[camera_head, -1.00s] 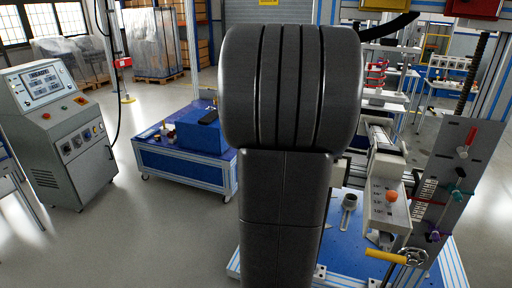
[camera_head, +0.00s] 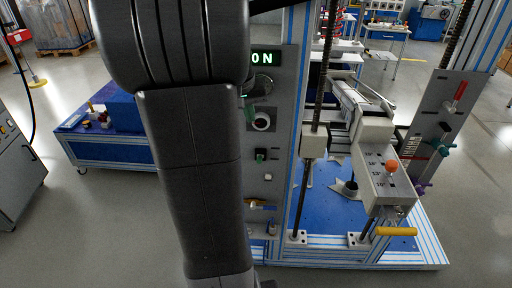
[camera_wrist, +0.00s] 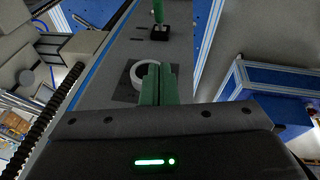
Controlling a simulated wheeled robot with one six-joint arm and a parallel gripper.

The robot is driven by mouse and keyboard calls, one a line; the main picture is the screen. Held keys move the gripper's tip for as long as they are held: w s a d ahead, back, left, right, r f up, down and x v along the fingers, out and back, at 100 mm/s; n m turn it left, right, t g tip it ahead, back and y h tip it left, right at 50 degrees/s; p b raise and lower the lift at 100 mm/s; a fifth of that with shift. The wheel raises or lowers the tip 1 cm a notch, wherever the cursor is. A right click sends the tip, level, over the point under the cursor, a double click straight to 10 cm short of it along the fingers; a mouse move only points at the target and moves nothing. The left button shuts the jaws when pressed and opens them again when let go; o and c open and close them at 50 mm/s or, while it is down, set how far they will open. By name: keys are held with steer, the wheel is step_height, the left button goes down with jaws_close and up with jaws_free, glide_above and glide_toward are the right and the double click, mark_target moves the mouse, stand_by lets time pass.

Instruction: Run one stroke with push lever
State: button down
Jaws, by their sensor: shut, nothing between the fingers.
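No lever is labelled, so I cannot tell which is the push lever. The green toggle (camera_wrist: 158,16) stands beyond. In the head view my arm hides most of the gripper.
Right of the panel, a grey block (camera_head: 385,185) bears an orange knob (camera_head: 391,166) and a yellow handle (camera_head: 397,231). A tilted plate (camera_head: 440,120) carries red, teal and purple levers. A blue cart (camera_head: 110,150) stands left. Floor between is clear.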

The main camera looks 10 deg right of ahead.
steer(key=shift+f, duration=0.1)
glide_above(260, 158)
steer(key=w, duration=0.4)
step_height(260, 158, down, 10)
steer(key=shift+s+a+f+p, duration=0.2)
steer(key=shift+s+f+p, duration=0.3)
steer(key=shift+s+f, duration=0.55)
steer(key=shift+f, duration=0.3)
steer(key=shift+f+b, duration=0.15)
steer(key=shift+b, duration=0.3)
